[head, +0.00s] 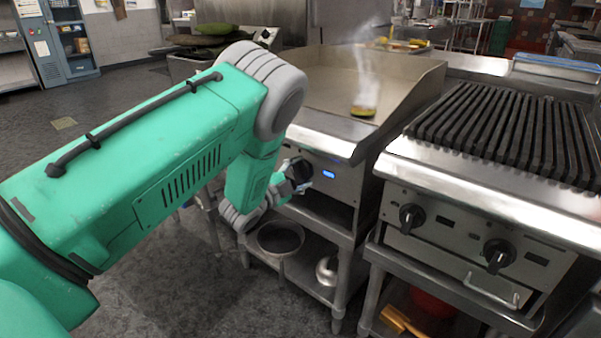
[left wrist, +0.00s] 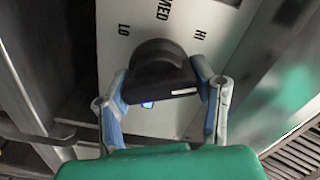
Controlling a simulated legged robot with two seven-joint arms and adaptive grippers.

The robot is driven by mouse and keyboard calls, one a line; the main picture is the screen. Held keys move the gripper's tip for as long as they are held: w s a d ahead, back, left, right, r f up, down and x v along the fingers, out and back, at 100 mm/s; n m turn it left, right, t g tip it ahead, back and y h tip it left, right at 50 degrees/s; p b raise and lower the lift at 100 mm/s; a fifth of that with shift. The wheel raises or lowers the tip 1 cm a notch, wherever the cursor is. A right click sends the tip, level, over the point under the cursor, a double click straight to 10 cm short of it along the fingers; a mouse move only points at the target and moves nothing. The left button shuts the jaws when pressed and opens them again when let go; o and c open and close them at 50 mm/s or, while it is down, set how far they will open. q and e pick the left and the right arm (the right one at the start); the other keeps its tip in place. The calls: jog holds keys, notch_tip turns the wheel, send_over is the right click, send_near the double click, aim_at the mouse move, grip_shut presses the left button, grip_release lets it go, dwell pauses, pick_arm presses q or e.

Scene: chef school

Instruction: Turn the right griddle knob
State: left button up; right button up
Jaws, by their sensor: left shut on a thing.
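The black right griddle knob (left wrist: 158,62) is in the left wrist view, on a pale panel (left wrist: 115,60) marked LO, MED and HI. A white line runs along its edge nearest my wrist. My left gripper (left wrist: 160,78) has one finger on each side of the knob and is shut on it. In the head view my left gripper (head: 297,175) is at the front panel of the griddle (head: 326,82), beside a small blue-lit display (head: 329,174). My green arm and gripper hide part of the panel there. My right gripper is not in view.
A small steaming food piece (head: 363,111) lies on the griddle. A charbroiler (head: 510,125) with two black knobs stands to the right. A pot (head: 281,238) is on the shelf below the griddle. Open floor (head: 180,290) lies at the lower left.

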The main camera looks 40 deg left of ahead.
pick_arm(q)
jog(key=m, duration=0.5)
jog(key=shift+s+d+f, duration=0.1)
jog(key=shift+s+f, duration=0.05)
jog(key=shift+f, duration=0.2)
jog(key=shift+d+f, duration=0.1)
jog(key=shift+f, duration=0.05)
jog(key=o, duration=1.2)
jog(key=shift+c, duration=0.2)
jog(key=shift+r, duration=0.25)
jog(key=shift+s, duration=0.3)
jog(key=s+a, duration=0.1)
jog(key=s, duration=1)
jog(key=shift+s+f, duration=0.1)
